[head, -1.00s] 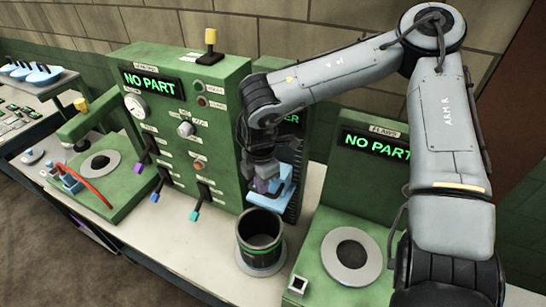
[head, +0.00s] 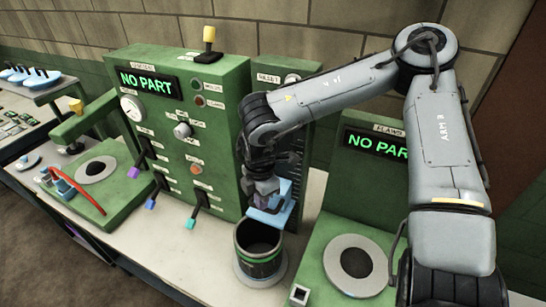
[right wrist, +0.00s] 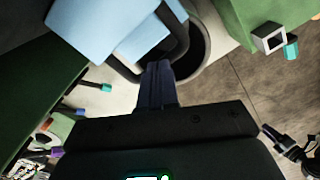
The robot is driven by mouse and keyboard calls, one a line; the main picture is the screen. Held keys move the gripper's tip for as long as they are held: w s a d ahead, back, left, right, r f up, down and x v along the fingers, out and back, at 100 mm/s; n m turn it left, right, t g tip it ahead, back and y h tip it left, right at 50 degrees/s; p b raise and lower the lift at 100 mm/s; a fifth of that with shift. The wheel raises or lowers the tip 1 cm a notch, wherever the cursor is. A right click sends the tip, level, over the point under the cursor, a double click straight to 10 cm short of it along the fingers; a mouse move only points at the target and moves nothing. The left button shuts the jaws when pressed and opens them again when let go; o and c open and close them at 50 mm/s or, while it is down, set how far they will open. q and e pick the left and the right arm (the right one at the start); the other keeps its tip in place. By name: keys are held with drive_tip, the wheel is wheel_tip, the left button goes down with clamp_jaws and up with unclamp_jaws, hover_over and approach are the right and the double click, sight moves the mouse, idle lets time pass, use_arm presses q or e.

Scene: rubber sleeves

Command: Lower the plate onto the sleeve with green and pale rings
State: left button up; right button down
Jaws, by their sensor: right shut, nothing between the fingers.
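The sleeve (head: 258,262) is a dark, open-topped cylinder with a green ring and a pale ring near its base. It stands upright on a round grey base. The light-blue plate (head: 284,208) is just above the sleeve's rim at the back; I cannot tell whether they touch. The plate (right wrist: 98,28) fills the upper left of the right wrist view, with a dark loop beside it and the sleeve's mouth (right wrist: 192,58) behind. My right gripper (head: 264,188) is at the plate's near side. Its fingers (right wrist: 158,72) are shut, against or by the loop, with nothing between them.
A green cabinet (head: 228,100) with levers reading NO PART stands left of the sleeve. A green station (head: 325,250) with a round grey disc (head: 356,262) stands to the right. A small square socket (head: 299,294) is at the front right. A red-handled tool (head: 78,188) lies left.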

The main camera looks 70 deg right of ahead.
idle(0.4)
drive_tip(key=shift+r+p, duration=0.9)
drive_tip(key=shift+r, duration=0.3)
wheel_tip(320, 180, up, 6)
drive_tip(key=p, duration=0.4)
drive_tip(key=shift+f, duration=0.2)
drive_tip(key=shift+a, duration=0.1)
